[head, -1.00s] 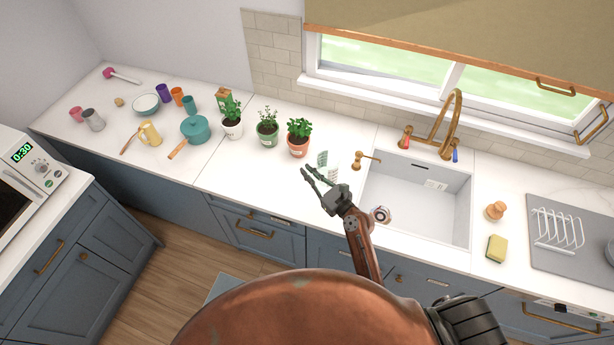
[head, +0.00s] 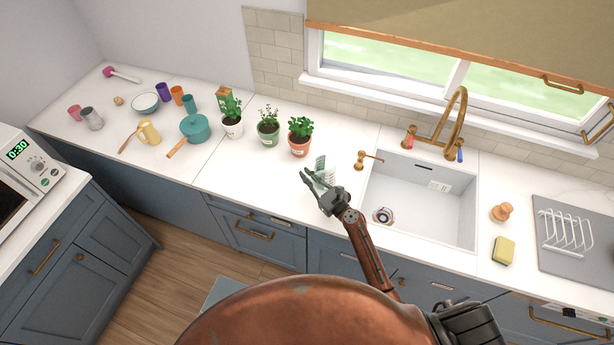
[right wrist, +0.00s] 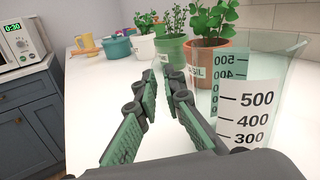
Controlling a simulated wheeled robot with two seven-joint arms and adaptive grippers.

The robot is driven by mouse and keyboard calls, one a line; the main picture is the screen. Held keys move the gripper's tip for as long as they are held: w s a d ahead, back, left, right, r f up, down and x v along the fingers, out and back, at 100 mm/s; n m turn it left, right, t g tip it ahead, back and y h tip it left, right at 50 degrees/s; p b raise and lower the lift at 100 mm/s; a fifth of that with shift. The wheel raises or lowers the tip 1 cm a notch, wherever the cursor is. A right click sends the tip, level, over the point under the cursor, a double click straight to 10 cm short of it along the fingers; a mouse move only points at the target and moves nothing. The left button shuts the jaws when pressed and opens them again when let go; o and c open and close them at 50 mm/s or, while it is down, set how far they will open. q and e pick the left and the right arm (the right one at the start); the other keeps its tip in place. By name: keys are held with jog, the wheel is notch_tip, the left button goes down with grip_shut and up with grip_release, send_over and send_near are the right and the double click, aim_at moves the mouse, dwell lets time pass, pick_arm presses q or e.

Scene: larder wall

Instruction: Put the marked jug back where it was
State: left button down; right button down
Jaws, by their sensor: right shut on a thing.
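The marked jug (head: 329,174) is clear, with printed measuring marks. It stands upright at the counter left of the sink, close to the herb pots. In the right wrist view the jug (right wrist: 262,112) fills the right side, its 500, 400 and 300 lines readable. My right gripper (head: 309,179) is at the jug's left side. In the right wrist view its green-padded fingers (right wrist: 165,95) are closed on the jug, with a gap between them; the clear part between them is hard to make out. Whether the jug touches the counter I cannot tell. My left gripper is not in view.
Three potted herbs, the nearest in a terracotta pot (head: 299,146), stand behind the jug. A teal pot (head: 195,128) and several cups are further left. Counter left of the gripper is clear.

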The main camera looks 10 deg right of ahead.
jog(key=shift+f, duration=0.15)
jog(key=c, duration=2)
grip_release()
jog(key=shift+c, duration=0.2)
jog(key=shift+s+d, duration=0.1)
jog(key=shift+s, duration=0.05)
jog(key=b+v, duration=0.1)
jog(key=v, duration=1)
jog(key=shift+s, duration=0.35)
